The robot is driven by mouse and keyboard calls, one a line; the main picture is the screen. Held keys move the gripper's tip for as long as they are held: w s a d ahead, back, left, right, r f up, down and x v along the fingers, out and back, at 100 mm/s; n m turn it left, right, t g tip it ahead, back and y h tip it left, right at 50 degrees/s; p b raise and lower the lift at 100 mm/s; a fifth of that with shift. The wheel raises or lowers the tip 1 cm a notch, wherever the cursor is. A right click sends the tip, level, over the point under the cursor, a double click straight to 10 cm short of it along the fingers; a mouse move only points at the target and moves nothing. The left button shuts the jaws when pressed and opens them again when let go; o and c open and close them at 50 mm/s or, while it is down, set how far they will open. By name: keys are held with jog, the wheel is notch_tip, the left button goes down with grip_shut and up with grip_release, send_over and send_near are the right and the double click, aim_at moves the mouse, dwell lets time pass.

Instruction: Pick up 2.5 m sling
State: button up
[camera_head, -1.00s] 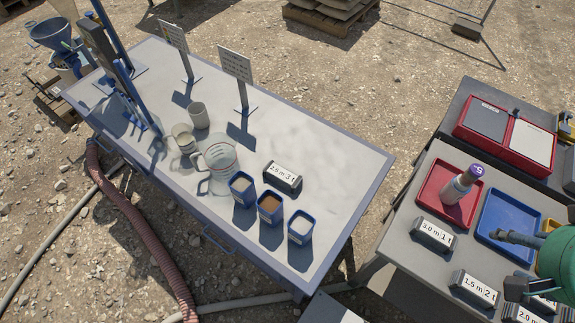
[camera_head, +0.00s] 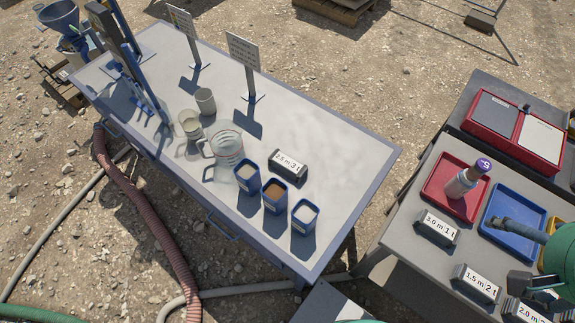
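A dark block labelled "2.5 m 3 t" (camera_head: 288,167) lies on the large pale table (camera_head: 345,180), just behind a row of blue cups. Its label faces up toward me. No separate strap or loop shows on it. On the grey table at right are similar blocks labelled "3.0 m 1 t" (camera_head: 437,228) and "1.5 m 2 t" (camera_head: 477,285), and one labelled "2.0 m" (camera_head: 528,312) cut by the bottom edge.
A red tray (camera_head: 450,204) holding a bottle (camera_head: 468,178) and a blue tray (camera_head: 499,239) lie at right. Hoses (camera_head: 147,211) run along the left ground. Bare tabletop lies right of the block.

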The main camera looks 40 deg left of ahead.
jog(key=shift+w+a, duration=0.1)
jog(key=w+a+f+n+g+y, duration=0.15)
jog(key=w+a+f+n, duration=0.3)
jog(key=w+a, duration=0.6)
jog(key=w+a+f+n+g, duration=0.25)
jog(key=w+a+n, duration=0.35)
jog(key=a, duration=0.8)
jog(key=n+g+h+b, duration=0.1)
jog(key=n+g+h, duration=0.1)
jog(key=n, duration=0.6)
send_over(290, 160)
notch_tip(290, 160, down, 26)
jog(key=shift+a+y, duration=0.1)
jog(key=shift+y, duration=0.15)
jog(key=shift+f+b, duration=0.7)
jog(key=shift+f, duration=3.55)
